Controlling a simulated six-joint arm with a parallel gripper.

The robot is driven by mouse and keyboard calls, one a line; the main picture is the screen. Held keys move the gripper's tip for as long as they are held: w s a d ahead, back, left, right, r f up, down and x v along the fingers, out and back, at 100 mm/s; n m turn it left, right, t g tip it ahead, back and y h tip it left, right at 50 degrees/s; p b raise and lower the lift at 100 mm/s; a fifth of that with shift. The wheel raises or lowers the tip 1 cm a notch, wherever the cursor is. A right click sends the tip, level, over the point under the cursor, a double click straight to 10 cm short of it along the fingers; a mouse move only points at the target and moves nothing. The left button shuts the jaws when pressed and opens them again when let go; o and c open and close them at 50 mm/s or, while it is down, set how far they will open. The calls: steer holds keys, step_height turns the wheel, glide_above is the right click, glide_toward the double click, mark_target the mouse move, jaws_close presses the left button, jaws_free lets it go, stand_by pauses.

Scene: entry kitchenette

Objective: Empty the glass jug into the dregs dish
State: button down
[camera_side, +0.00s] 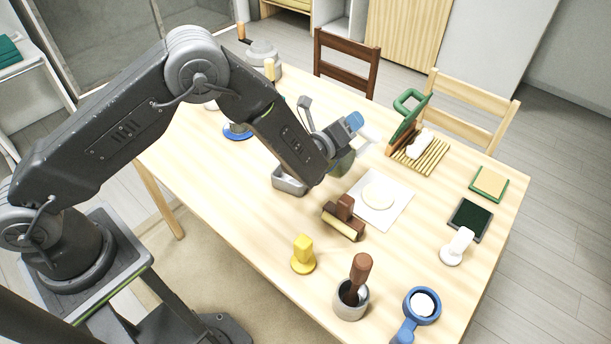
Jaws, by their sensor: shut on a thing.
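My gripper (362,133) is above the middle of the table, beyond the end of my forearm, and its fingertips are hard to make out. It is shut on what looks like the glass jug (343,163), of which a dark olive part shows just below my wrist. My wrist hides much of the jug, so its tilt and contents cannot be told. A grey, low-walled dish (289,184), apparently the dregs dish, sits on the table to the left of the jug. My forearm covers part of it, and its inside is mostly hidden.
On the table (225,185) near the jug are a white sheet with a pale disc (378,196), a brown block tool (344,218) and a slatted rack (425,155). A yellow stamp (303,255), mortar (350,302) and blue cup (421,305) stand nearer. The left front is clear.

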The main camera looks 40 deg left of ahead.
steer(key=shift+a+r, duration=0.1)
steer(key=shift+r, duration=0.05)
steer(key=shift+s+a+r+n+t, duration=0.3)
steer(key=shift+a+n, duration=0.1)
steer(key=shift+a, duration=0.05)
stand_by(0.3)
steer(key=shift+a, duration=0.15)
stand_by(1.2)
steer(key=shift+s+a+f+n+t, duration=0.1)
steer(key=shift+s+a+n+t, duration=0.25)
steer(key=shift+a+n, duration=0.15)
steer(key=shift+s+a+n, duration=0.2)
steer(key=shift+a+n, duration=0.1)
stand_by(1.1)
